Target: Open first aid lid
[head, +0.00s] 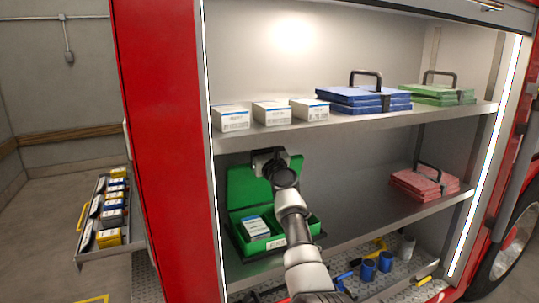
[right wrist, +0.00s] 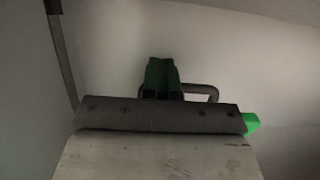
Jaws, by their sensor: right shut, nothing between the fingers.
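The green first aid box (head: 242,238) sits on the middle shelf. Its green lid (head: 243,188) is raised, standing up at the back, and the inside of the box shows. A white carton (head: 256,227) lies in the left part of the box. My right gripper (head: 268,160) is at the upper edge of the lid, with my arm in front of part of the lid and box. In the right wrist view its fingers (right wrist: 162,78) look shut together and empty, beside a dark handle (right wrist: 207,92). A green corner shows at right. My left gripper is out of view.
White cartons (head: 272,114), a blue case (head: 360,98) and a green case (head: 438,94) stand on the upper shelf. A red case (head: 424,184) lies on the middle shelf at right. A pulled-out drawer (head: 103,250) is at left.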

